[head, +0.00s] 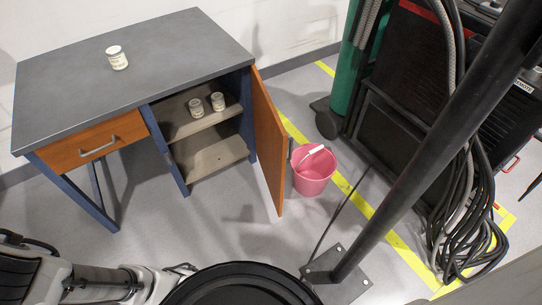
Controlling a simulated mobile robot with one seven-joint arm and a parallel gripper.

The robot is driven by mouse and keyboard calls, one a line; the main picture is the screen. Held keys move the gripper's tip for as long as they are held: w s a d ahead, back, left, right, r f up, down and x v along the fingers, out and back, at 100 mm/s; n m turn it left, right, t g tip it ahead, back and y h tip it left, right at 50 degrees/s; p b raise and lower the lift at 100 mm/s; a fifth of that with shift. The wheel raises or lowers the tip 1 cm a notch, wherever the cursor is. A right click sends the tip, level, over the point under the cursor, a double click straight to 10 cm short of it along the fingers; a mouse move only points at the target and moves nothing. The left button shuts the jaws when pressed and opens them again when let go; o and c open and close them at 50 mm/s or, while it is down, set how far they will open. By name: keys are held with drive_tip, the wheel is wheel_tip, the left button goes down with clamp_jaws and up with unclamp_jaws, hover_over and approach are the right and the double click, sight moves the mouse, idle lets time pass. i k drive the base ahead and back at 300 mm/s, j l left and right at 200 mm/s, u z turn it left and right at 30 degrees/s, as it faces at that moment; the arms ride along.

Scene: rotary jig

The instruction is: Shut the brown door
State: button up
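The brown door (267,135) stands wide open at the right side of the desk's cabinet. It swings out toward the front, so its thin edge and part of one face show. A small handle seems to show on its right side. The desk (150,60) has a grey top and blue legs. The open cabinet shows two shelves (205,122). My arm comes in at the bottom left, and my gripper (182,269) is low, in front and to the left of the door, well apart from it. Its fingers are too small and partly hidden to read.
A pink bucket (313,172) stands on the floor just right of the door. Two small jars (217,101) sit on the upper shelf, and one jar (117,58) on the desktop. A dark pole (420,150) crosses the right side. The floor before the cabinet is clear.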

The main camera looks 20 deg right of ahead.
sight(272, 138)
drive_tip(key=k+l+u, duration=0.15)
drive_tip(key=l, duration=0.3)
drive_tip(key=k+l+u, duration=0.2)
drive_tip(key=k+l, duration=0.15)
drive_tip(key=k+l+u, duration=0.1)
drive_tip(key=l, duration=0.25)
drive_tip(key=k+l+u, duration=0.1)
drive_tip(key=l, duration=0.2)
drive_tip(key=k+l, duration=0.1)
drive_tip(key=l, duration=0.2)
drive_tip(key=l+u, duration=0.1)
drive_tip(key=l, duration=0.35)
drive_tip(key=k+l+u, duration=0.1)
drive_tip(key=l, duration=0.3)
drive_tip(key=k+l+u, duration=0.1)
drive_tip(key=l, duration=0.3)
drive_tip(key=k+l, duration=0.15)
drive_tip(key=l, duration=0.25)
drive_tip(key=k+l+u, duration=0.15)
drive_tip(key=l, duration=0.9)
drive_tip(key=i+l+z, duration=0.15)
drive_tip(key=l+z, duration=0.25)
drive_tip(key=i+j, duration=0.35)
drive_tip(key=j, duration=0.15)
drive_tip(key=i+j, duration=0.3)
drive_tip(key=j, duration=0.15)
